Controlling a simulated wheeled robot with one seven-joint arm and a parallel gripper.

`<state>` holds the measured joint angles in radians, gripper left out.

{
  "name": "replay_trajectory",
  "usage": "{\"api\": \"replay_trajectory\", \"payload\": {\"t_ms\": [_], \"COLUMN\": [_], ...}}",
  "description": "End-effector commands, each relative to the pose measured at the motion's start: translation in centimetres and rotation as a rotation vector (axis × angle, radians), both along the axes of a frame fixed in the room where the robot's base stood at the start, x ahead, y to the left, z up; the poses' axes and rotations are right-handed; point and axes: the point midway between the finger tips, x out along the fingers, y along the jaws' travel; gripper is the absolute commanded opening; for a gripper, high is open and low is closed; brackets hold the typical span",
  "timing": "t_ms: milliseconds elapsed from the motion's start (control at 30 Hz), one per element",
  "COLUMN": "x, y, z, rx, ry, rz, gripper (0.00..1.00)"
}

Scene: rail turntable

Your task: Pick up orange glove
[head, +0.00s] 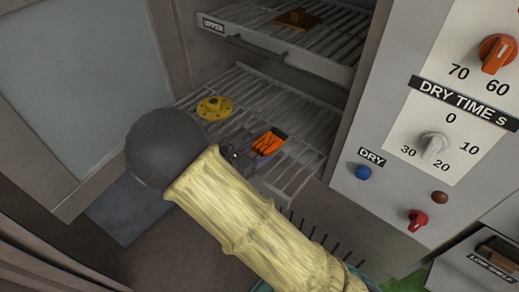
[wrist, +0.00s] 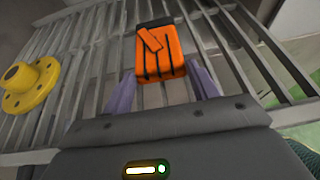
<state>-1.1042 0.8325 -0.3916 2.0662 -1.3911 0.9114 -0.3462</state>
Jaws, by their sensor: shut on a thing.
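The orange glove (head: 269,141) with dark bands is over the lower wire rack of the open cabinet. It also shows in the wrist view (wrist: 160,55), upper middle, between the two purple-grey fingers. My gripper (head: 258,156) reaches in over the rack from the front and is shut on the glove. In the wrist view the fingers (wrist: 163,88) stand at either side of the glove's near end. I cannot tell whether the glove touches the rack bars.
A yellow flanged part (head: 214,108) sits on the lower rack (head: 300,175), left of the glove. An upper rack (head: 335,45) holds a brown piece (head: 297,19). The open door (head: 75,85) is at left; a control panel (head: 400,180) with knobs and buttons is at right.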

Motion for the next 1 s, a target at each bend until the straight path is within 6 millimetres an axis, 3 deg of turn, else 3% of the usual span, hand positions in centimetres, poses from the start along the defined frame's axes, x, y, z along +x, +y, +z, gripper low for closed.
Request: {"api": "replay_trajectory", "payload": {"t_ms": [533, 1000], "x": [0.0, 0.0], "y": [0.0, 0.0], "z": [9.0, 9.7], "rx": [0.004, 0.0], "ry": [-0.002, 0.0], "rz": [-0.001, 0.0], "gripper": [0.37, 0.37]}}
